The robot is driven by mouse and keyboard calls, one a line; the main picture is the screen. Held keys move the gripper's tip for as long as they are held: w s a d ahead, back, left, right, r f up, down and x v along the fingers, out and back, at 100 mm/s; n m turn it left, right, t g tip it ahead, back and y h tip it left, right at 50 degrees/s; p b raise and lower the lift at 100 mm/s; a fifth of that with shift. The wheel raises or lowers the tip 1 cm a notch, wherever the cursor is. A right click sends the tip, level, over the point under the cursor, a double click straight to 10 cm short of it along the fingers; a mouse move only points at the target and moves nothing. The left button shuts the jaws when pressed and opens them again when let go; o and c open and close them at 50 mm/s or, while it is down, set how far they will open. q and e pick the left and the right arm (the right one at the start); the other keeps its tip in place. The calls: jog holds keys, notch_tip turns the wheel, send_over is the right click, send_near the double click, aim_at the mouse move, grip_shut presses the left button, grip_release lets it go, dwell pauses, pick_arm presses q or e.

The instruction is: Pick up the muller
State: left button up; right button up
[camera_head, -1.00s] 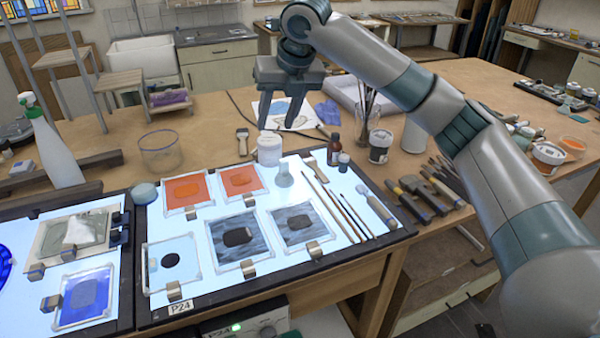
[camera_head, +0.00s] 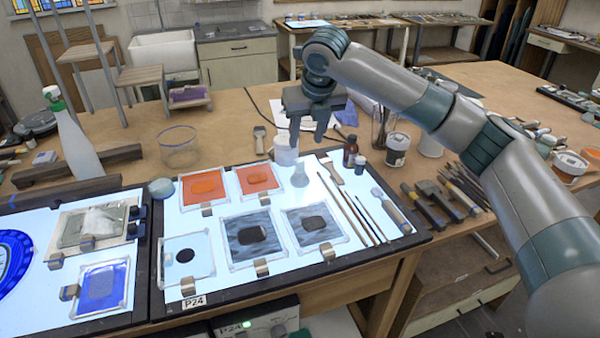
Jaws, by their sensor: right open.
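A clear, pale glass piece that looks like the muller (camera_head: 299,177) stands on the lit panel, just in front of a white jar (camera_head: 285,152). My right gripper (camera_head: 308,140) hangs above and behind it, fingers pointing down. The gripper is open and nothing shows between its fingers. It overlaps the white jar's upper part in the picture and is apart from the muller. My left gripper is not in view.
The light table (camera_head: 213,222) carries orange and grey glass panes and clips. Brushes (camera_head: 350,210) lie to the muller's right. A brown bottle (camera_head: 350,152) and a scraper (camera_head: 330,170) are close by on the right. A clear bowl (camera_head: 179,148) stands left.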

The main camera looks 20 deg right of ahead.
aim_at(301, 162)
jog(key=p+x, duration=0.2)
jog(key=x, duration=0.5)
jog(key=shift+w, duration=0.1)
jog(key=shift+w+f, duration=0.2)
jog(key=shift+f, duration=0.4)
jog(key=shift+w+f+p, duration=0.25)
jog(key=shift+f+p, duration=0.45)
jog(key=shift+p, duration=0.1)
jog(key=shift+p+x, duration=0.5)
jog(key=shift+x, duration=1.4)
jog(key=shift+r, duration=0.1)
grip_shut()
